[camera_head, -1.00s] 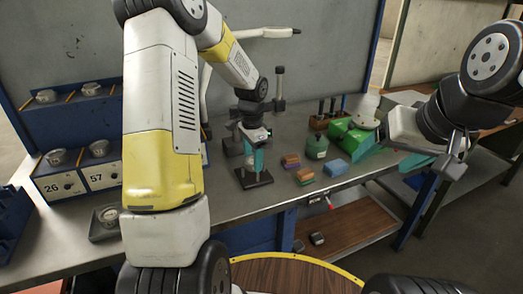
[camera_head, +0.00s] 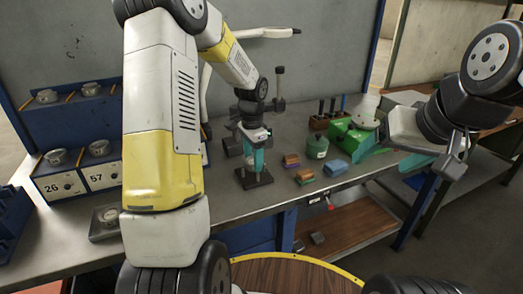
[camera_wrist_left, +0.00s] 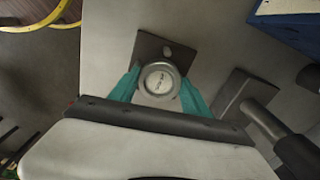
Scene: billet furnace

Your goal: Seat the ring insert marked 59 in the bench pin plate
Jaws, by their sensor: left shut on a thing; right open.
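My left gripper (camera_head: 254,166) points down over a dark square plate (camera_head: 256,181) on the bench, which looks like the pin plate. In the left wrist view its teal fingers are shut on a round grey metal ring insert (camera_wrist_left: 160,82). A mark on the insert's top is too small to read surely. The insert covers part of the plate (camera_wrist_left: 150,46); a round feature shows on the plate beside it. I cannot tell whether the insert touches the plate or sits over a pin. My right gripper (camera_head: 418,170) is open, at the right over the bench edge.
Blue stands marked 26 and 57 (camera_head: 78,180) hold ring-shaped parts at the left. Another plate with a round part (camera_head: 107,220) lies at the front left. A dark post (camera_head: 279,90) stands behind my left gripper.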

